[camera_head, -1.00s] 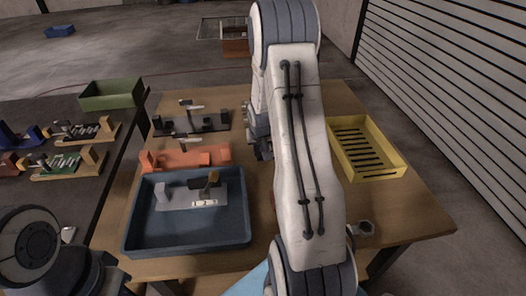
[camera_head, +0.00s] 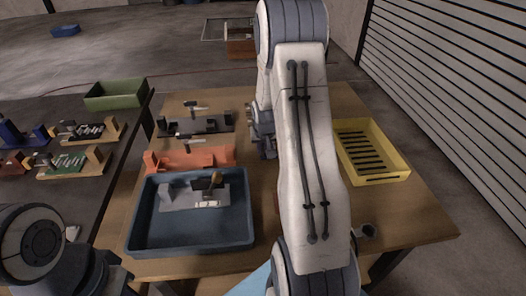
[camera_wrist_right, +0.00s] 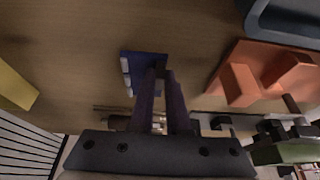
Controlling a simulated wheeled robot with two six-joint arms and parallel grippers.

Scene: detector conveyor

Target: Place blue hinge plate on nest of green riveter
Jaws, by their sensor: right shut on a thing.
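A blue hinge plate (camera_wrist_right: 145,66) with pale knuckles along its left edge shows in the right wrist view over the wooden table. My right gripper (camera_wrist_right: 161,74) is shut on it at the plate's near right part. In the head view my right arm hides the plate, and only part of the right gripper (camera_head: 264,136) shows left of the arm. Two fixtures with green parts and tan ends, one farther (camera_head: 86,132) and one nearer (camera_head: 70,163), stand on the dark left table. I cannot tell which is the green riveter. My left gripper is out of view.
On the wooden table (camera_head: 400,215) are a black fixture (camera_head: 205,125), an orange fixture (camera_head: 190,158), a blue tray (camera_head: 190,240) holding a grey fixture, and a yellow slotted tray (camera_head: 378,178). A green bin (camera_head: 115,95) stands on the left table.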

